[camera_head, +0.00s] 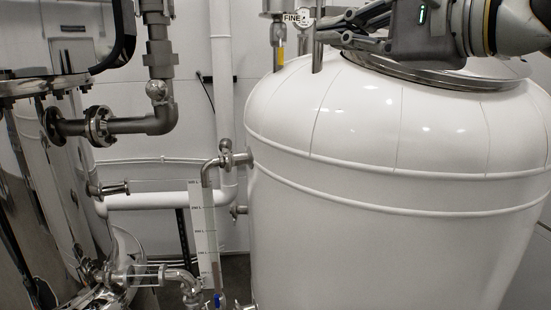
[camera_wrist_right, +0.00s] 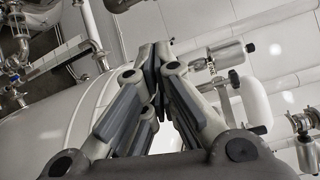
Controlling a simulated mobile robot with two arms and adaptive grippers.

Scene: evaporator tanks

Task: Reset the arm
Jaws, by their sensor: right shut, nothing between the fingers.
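My right arm comes in from the upper right in the head view. My right gripper (camera_head: 325,34) points left above the top of a large white tank (camera_head: 390,150), beside the thin metal pipes at the tank's upper left edge. I cannot tell from the head view whether it touches them. In the right wrist view the two fingers of my right gripper (camera_wrist_right: 157,62) come together at the tips with nothing between them. The white tank (camera_wrist_right: 50,125) shows behind them. My left gripper is in neither view.
A round metal lid (camera_head: 440,73) tops the tank under my right arm. A level gauge (camera_head: 205,235) stands left of the tank. A flanged steel pipe (camera_head: 130,125) and a shiny steel tank (camera_head: 40,180) are at the left. Pipe fittings (camera_wrist_right: 225,55) show right of the fingers.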

